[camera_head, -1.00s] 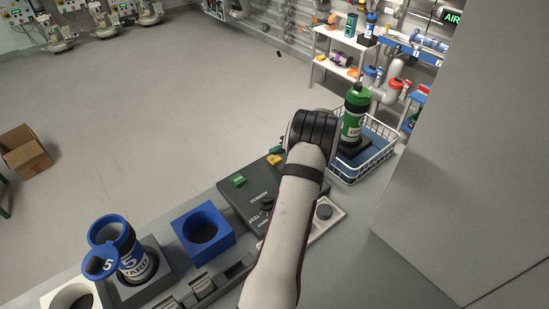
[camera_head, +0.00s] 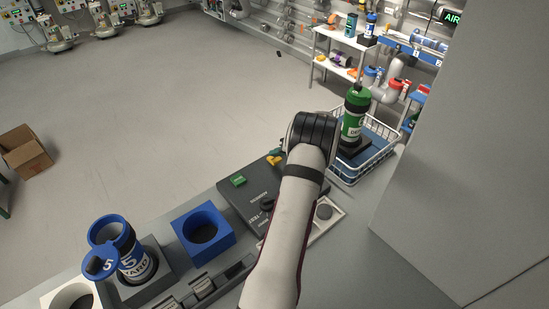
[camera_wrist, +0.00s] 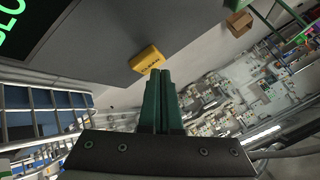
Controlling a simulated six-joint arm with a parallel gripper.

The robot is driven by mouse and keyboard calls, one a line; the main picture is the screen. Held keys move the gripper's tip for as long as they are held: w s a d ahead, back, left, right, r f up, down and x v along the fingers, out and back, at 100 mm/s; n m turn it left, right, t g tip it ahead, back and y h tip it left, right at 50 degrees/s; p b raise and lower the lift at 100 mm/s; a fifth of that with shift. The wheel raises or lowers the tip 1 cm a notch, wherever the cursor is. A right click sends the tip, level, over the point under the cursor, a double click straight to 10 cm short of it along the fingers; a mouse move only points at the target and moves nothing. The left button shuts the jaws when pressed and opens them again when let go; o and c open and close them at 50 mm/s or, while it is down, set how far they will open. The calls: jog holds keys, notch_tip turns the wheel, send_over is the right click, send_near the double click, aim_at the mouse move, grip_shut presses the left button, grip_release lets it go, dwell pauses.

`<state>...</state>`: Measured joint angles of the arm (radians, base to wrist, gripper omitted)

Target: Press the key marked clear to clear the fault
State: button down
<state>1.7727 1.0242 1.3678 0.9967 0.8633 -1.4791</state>
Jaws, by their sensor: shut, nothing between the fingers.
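The yellow key (camera_wrist: 146,60) sits at the edge of the dark control panel in the wrist view, with dark lettering that seems to read clear. It also shows as a small yellow patch in the head view (camera_head: 274,160), beside my arm. My gripper (camera_wrist: 160,73) is shut and empty, its two green fingers side by side. Its tips appear just at the near edge of the key; I cannot tell whether they touch it.
The panel (camera_head: 232,197) also bears a green key (camera_head: 238,180) and dark knobs. A white wire basket (camera_head: 377,165) with a green-capped bottle (camera_head: 354,115) stands right of my wrist. A blue square holder (camera_head: 202,233) and a blue tube labelled 5 (camera_head: 130,258) stand left.

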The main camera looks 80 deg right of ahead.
aim_at(276, 160)
jog(key=shift+f, duration=0.45)
dwell(0.6)
jog(key=shift+r, duration=0.85)
jog(key=shift+r, duration=2.5)
